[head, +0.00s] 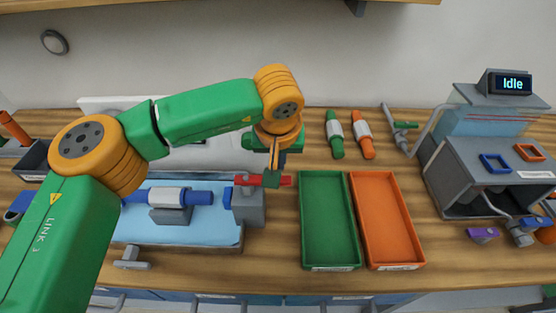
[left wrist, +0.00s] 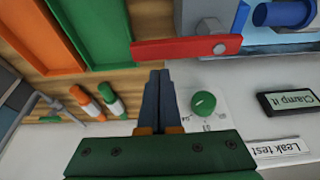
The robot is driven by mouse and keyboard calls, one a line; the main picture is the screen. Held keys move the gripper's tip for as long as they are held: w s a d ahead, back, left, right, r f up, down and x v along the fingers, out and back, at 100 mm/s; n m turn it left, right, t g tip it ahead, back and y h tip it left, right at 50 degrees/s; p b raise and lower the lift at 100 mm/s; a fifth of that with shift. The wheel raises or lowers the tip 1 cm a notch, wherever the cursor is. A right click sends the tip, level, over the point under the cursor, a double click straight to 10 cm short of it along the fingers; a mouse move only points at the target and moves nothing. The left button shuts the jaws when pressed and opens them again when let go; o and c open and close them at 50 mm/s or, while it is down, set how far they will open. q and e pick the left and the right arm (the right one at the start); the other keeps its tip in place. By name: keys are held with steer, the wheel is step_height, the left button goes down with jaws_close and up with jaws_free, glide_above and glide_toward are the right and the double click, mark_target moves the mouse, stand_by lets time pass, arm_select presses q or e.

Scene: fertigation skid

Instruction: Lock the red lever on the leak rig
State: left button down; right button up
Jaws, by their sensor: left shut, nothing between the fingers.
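The leak rig (head: 249,207) stands on the bench with a blue tray surface (head: 180,230), and a blue and white cylinder (head: 168,196) lies in its holder. The red lever (head: 282,180) lies roughly sideways across the top of the rig's grey block. It also shows in the left wrist view (left wrist: 175,51) as a flat red bar with a round pivot. My left gripper (head: 273,167) is shut and empty, pointing down close to the lever. In the wrist view its fingertips (left wrist: 160,73) are just beside the lever's free end; I cannot tell whether they touch. My right gripper is out of view.
A green tray (head: 310,264) and an orange tray (head: 378,265) lie right of the rig. Green and orange cylinders (head: 362,134) lie behind them. A display (left wrist: 286,104) reads "Clamp it" near a green knob (left wrist: 208,101). A grey machine (head: 480,165) showing "Idle" stands at right.

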arm_select(q)
steer(key=shift+s, duration=0.65)
